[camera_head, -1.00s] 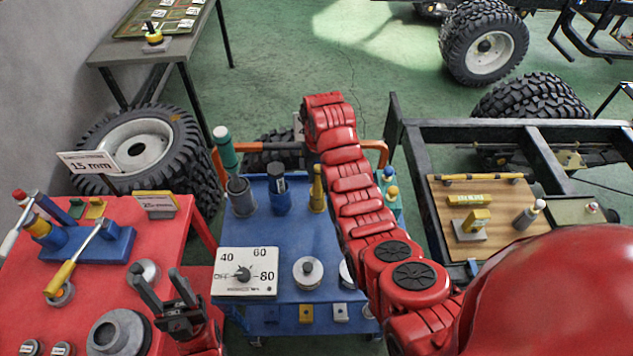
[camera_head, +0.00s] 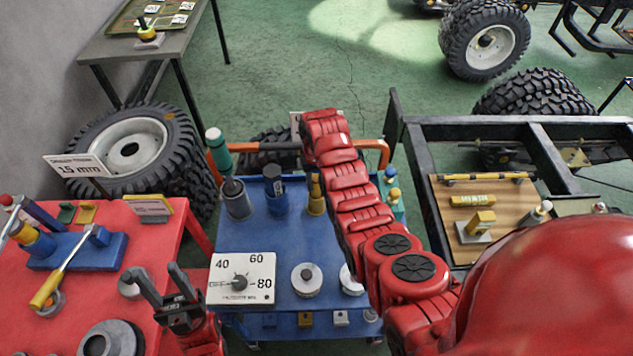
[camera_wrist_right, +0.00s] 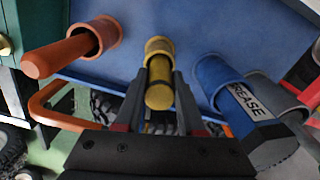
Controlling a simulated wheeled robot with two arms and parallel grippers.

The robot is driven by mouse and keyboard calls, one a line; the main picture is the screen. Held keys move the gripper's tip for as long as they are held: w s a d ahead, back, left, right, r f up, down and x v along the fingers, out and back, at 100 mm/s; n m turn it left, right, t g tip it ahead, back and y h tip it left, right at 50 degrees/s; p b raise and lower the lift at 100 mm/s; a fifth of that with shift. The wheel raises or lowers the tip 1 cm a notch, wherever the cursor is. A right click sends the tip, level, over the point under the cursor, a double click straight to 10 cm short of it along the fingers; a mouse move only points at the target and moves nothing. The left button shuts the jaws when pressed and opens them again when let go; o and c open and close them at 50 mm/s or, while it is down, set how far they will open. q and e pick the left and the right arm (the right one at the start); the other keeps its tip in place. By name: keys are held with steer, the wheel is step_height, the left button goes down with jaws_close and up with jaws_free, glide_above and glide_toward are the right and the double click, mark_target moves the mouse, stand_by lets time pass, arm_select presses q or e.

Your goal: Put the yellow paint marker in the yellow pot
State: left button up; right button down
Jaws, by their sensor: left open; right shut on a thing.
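The yellow paint marker (camera_wrist_right: 160,88) stands in the yellow pot (camera_wrist_right: 158,47) in the right wrist view, its near end sticking out of the rim. My right gripper (camera_wrist_right: 159,92) is shut on the marker, a finger on each side. In the head view the yellow pot (camera_head: 315,205) stands on the blue cart, partly beside my right arm, and my right gripper is hidden there. How deep the marker sits is hard to tell.
A blue pot with a grease tube (camera_wrist_right: 243,108) and an orange pot with an orange marker (camera_wrist_right: 65,53) flank the yellow pot. A grey pot (camera_head: 237,200) and a dial panel (camera_head: 241,279) stand on the blue cart (camera_head: 258,232). The red table (camera_head: 165,240) carries tools.

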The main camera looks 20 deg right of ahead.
steer(key=shift+f, duration=0.3)
steer(key=shift+w+f, duration=0.15)
steer(key=shift+f, duration=0.2)
steer(key=c, duration=0.5)
jaws_free()
